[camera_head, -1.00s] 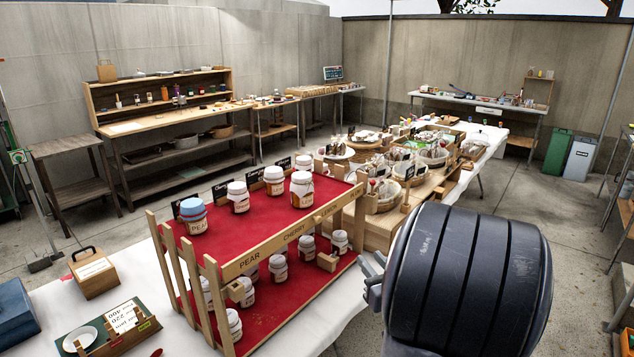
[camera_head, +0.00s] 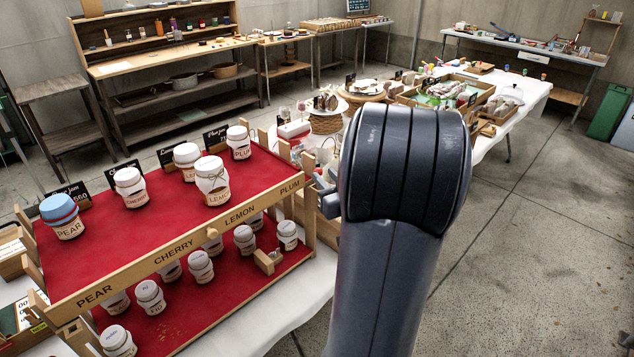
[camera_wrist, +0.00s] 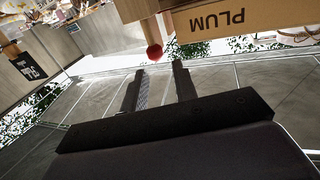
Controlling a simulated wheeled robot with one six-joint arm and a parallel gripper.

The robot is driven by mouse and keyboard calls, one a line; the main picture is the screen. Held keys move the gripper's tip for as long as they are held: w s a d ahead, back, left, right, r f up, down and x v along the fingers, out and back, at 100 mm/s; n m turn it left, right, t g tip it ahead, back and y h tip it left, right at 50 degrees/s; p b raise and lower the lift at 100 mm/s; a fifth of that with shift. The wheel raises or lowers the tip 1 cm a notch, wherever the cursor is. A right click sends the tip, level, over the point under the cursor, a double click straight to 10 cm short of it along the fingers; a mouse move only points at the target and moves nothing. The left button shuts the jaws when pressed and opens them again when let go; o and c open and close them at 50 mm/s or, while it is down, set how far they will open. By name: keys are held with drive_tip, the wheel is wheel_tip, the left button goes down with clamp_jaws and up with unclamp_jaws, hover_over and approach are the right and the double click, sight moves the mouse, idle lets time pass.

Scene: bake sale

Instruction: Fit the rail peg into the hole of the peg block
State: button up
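My gripper (camera_wrist: 159,68) is open in the wrist view, with only floor seen between its two dark fingers. A red rounded end (camera_wrist: 154,52) of a small piece shows just beyond the fingertips, apart from them, beside the PLUM rail (camera_wrist: 235,22). I cannot tell if it is the rail peg. In the head view the rail (camera_head: 180,246) runs along the front of the red jam rack. A small wooden block (camera_head: 267,262) sits at the right of the lower shelf; it may be the peg block, but no hole is clear. My arm hides most of the gripper there.
Labelled jars, including a blue-lidded PEAR jar (camera_head: 61,216), stand on the rack's red upper shelf (camera_head: 110,235); more stand below. A table with baskets and trays (camera_head: 530,92) lies behind my arm. Open floor (camera_head: 540,230) is at right.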

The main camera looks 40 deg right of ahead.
sight(320, 171)
drive_tip(key=x, duration=0.1)
drive_tip(key=p+x, duration=0.1)
drive_tip(key=x, duration=0.3)
drive_tip(key=shift+w+d+f, duration=0.15)
drive_tip(key=shift+f, duration=0.1)
drive_tip(key=shift+c, duration=0.6)
clamp_jaws()
drive_tip(key=shift+r, duration=0.15)
